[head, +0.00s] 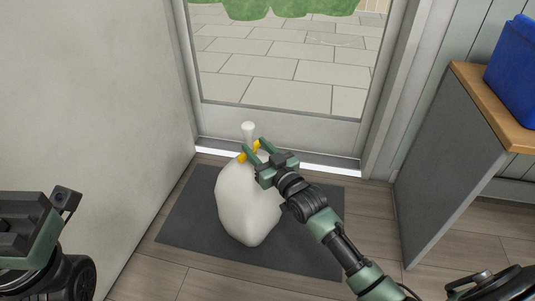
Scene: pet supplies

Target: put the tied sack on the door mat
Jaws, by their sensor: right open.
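The tied sack (240,208) is white, with a yellow tie at its neck and a pale knob of gathered top above it. It stands upright over the dark grey door mat (185,222) and appears to rest on it. My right gripper (254,150) is open, with its green fingers around the sack's neck by the yellow tie. My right forearm hides part of the sack's right side and the mat. My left gripper (40,225) is at the lower left, away from the sack; its fingertips are not clear.
A glazed door (285,125) closes off the far side behind the mat. A white wall (90,110) runs along the left. A grey counter (450,150) with a wooden top and a blue bin (514,75) stands at the right. Wooden floor shows around the mat.

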